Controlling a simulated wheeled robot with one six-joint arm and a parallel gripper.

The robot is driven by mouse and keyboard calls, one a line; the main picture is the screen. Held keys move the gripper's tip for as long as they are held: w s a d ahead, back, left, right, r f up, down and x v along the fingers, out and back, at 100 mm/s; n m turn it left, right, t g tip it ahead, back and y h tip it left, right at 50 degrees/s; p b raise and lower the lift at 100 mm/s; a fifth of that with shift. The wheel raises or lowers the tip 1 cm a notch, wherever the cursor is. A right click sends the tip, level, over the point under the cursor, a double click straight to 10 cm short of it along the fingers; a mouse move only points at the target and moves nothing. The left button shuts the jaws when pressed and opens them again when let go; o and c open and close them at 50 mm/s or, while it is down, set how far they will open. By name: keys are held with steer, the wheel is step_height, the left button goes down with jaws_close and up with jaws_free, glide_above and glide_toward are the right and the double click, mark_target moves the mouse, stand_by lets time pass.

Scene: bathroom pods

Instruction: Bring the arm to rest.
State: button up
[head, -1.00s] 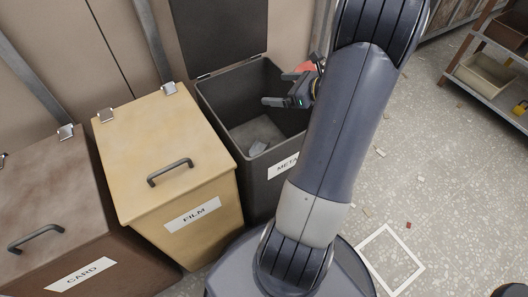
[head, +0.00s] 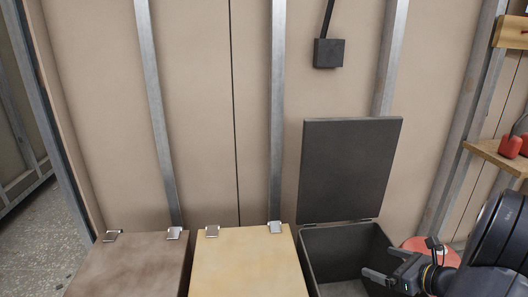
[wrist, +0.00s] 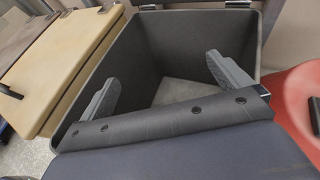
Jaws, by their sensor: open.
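My gripper (head: 387,278) is at the lower right of the head view, over the near right part of the open black bin (head: 318,240). In the wrist view its two grey fingers (wrist: 162,88) stand wide apart with nothing between them. The bin's dark walls and pale floor (wrist: 185,92) show beyond and below the fingers. My arm runs off the right edge of the head view, so most of it is hidden.
The bin's lid (head: 350,170) stands raised against the wall. A yellow bin (head: 247,265) and a brown bin (head: 130,268), both lidded shut, stand to the left. A red object (head: 420,245) is behind my gripper. A wooden shelf (head: 497,157) with red ear defenders is at right.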

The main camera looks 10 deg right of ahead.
steer(key=b+x, duration=0.1)
steer(key=x, duration=0.5)
steer(key=shift+r+p, duration=2)
steer(key=shift+r, duration=0.4)
steer(key=shift+f, duration=0.1)
